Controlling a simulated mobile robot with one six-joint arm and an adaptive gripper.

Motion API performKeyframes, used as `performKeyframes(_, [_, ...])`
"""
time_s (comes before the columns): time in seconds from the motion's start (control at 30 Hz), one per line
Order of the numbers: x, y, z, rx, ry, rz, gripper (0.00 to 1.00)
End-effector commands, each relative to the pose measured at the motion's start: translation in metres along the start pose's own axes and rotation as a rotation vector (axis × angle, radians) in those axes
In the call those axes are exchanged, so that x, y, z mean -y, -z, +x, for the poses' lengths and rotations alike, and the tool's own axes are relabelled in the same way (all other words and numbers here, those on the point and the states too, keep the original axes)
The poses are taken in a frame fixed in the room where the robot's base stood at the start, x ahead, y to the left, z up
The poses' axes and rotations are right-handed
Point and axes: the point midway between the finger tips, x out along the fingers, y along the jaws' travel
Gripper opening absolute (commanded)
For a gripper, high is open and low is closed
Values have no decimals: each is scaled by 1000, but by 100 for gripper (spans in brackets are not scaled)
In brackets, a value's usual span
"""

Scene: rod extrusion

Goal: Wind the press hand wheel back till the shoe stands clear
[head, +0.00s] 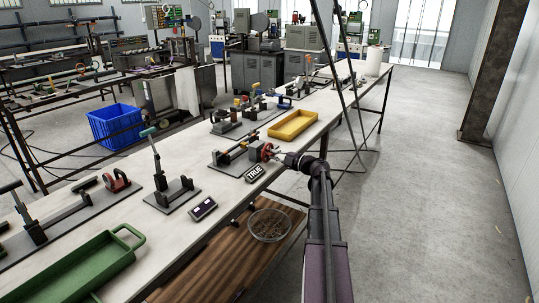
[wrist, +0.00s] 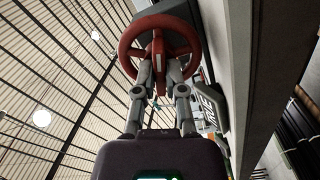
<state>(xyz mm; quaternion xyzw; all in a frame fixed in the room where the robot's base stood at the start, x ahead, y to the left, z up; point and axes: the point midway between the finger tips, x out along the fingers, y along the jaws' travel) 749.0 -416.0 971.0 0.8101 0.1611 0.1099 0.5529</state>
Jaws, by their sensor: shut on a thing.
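The press (head: 237,152) stands on the long workbench, and its red hand wheel (head: 267,152) faces my arm. The wheel also shows in the wrist view (wrist: 160,24), with a round rim and spokes. My gripper (head: 279,155) reaches in from the right side of the bench. In the wrist view my gripper (wrist: 158,66) is shut on the lower part of the wheel, at what looks like a spoke or handle. The exact grip is partly hidden by the fingers. The shoe is too small to make out in the head view.
A small block marked TRUE (head: 254,173) sits on the bench edge just below the wheel. A yellow tray (head: 293,135) lies beyond the press. A dark display box (head: 203,209) and a green tray (head: 132,255) are nearer. The floor to the right is clear.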

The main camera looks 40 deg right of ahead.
Motion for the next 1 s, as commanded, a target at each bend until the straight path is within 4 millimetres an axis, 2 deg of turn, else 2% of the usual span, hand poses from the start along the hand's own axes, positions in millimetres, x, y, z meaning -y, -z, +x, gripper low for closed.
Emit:
performKeyframes(0.37, [1, 0, -1, 0, 2, -19, 0])
performKeyframes(0.7, [1, 0, -1, 0, 2, -173, 0])
performKeyframes(0.97, [1, 0, -1, 0, 2, -186, 0])
performKeyframes(1.0, [1, 0, -1, 0, 2, -185, 23])
